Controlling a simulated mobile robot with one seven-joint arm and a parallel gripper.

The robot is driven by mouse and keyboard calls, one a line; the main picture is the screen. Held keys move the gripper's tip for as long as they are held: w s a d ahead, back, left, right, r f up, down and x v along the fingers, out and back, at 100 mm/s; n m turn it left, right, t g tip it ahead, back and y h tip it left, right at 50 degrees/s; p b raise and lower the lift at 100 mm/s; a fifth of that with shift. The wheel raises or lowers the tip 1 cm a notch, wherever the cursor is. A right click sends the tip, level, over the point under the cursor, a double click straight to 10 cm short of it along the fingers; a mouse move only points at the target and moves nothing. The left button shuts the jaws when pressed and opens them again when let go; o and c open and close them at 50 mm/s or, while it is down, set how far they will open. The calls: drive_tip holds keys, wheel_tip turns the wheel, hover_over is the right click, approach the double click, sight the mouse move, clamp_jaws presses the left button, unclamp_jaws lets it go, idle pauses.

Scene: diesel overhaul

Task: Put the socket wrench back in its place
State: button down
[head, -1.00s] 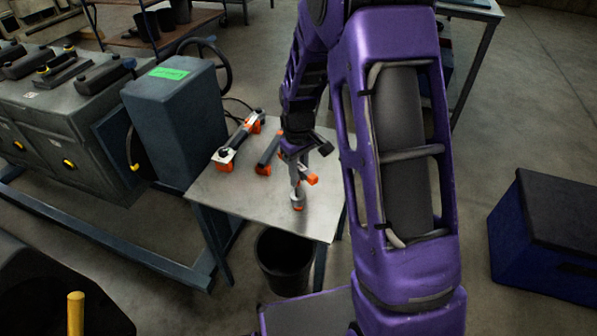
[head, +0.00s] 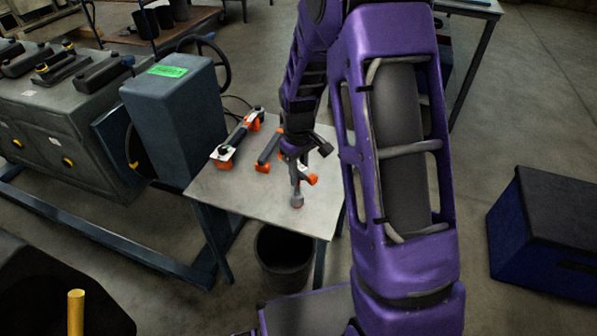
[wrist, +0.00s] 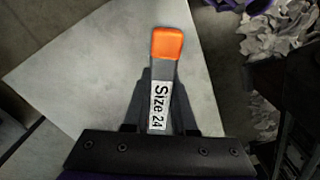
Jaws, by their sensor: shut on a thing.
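The socket wrench (wrist: 159,80) has a grey shaft, an orange end and a white "Size 24" label in the wrist view. My gripper (wrist: 159,118) is shut on its shaft, with the orange end pointing away from the wrist. In the head view my gripper (head: 297,192) is over the front right part of the small table (head: 245,200). An orange piece (head: 312,179) shows beside it, and I cannot tell if it is part of the held wrench. Whether the wrench touches the table is unclear.
Two other dark tools with orange parts, a longer one (head: 238,139) and a shorter one (head: 269,150), lie on the table left of my gripper. A blue-grey cabinet (head: 175,110) stands at the table's left. A black bin (head: 284,260) stands below the front edge.

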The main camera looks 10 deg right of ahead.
drive_tip(key=shift+f, duration=0.7)
drive_tip(key=c, duration=0.6)
unclamp_jaws()
drive_tip(key=shift+c, duration=0.2)
drive_tip(key=shift+o, duration=0.2)
drive_tip(key=o, duration=0.5)
wheel_tip(320, 180, up, 9)
drive_tip(key=p, duration=0.6)
